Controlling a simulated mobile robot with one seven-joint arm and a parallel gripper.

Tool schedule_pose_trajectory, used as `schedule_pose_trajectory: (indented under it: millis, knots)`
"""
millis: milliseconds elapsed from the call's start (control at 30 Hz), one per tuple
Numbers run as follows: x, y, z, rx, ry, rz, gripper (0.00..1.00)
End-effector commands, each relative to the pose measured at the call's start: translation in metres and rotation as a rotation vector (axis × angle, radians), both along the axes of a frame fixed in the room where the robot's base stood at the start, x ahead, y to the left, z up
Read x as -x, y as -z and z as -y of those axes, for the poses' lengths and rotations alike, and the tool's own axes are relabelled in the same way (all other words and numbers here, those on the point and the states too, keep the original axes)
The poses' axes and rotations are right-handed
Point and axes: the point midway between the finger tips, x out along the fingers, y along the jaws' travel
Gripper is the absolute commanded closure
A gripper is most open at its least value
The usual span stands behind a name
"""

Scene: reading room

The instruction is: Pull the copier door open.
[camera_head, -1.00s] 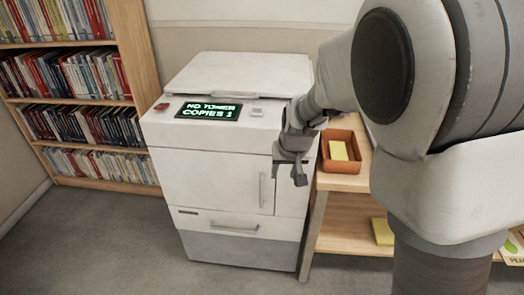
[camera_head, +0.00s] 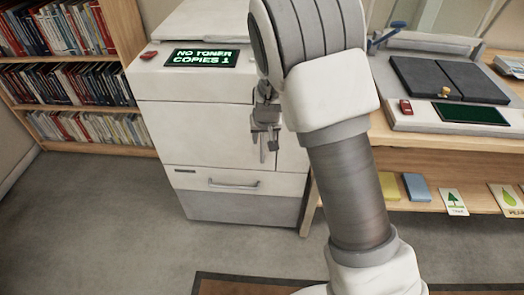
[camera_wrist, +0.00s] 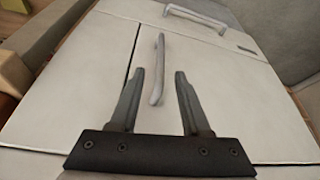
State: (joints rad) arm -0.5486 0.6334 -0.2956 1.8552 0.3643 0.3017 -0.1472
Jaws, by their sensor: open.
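The white copier (camera_head: 200,110) stands left of my arm in the head view. Its screen (camera_head: 202,58) reads "NO TONER COPIES 1". The copier door (camera_head: 195,135) is shut, as far as I can see; my gripper hides its handle in the head view. In the wrist view the door (camera_wrist: 205,80) has a vertical bar handle (camera_wrist: 158,70). My gripper (camera_wrist: 163,75) is open, with one finger on each side of the handle's near end in the picture. It also shows in front of the door in the head view (camera_head: 264,150). I cannot tell whether the fingers touch the handle.
A drawer with its own handle (camera_head: 234,184) lies below the door. A wooden table (camera_head: 440,150) with a scanner-like device (camera_head: 450,80) stands to the right. A bookshelf (camera_head: 125,70) stands at the left. The grey floor (camera_head: 120,220) in front is clear, with a rug edge (camera_head: 240,285) nearby.

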Motion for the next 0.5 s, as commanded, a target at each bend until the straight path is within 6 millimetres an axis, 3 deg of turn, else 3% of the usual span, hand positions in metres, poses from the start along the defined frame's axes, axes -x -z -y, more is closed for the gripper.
schedule_pose_trajectory:
  millis: [33,200,500]
  knots:
    - [-0.004,0.015,-0.001,0.001,0.0,-0.003,0.53]
    - [-0.017,0.046,-0.003,0.001,0.0,-0.001,0.53]
    - [-0.029,0.073,-0.005,0.0,0.0,-0.001,0.53]
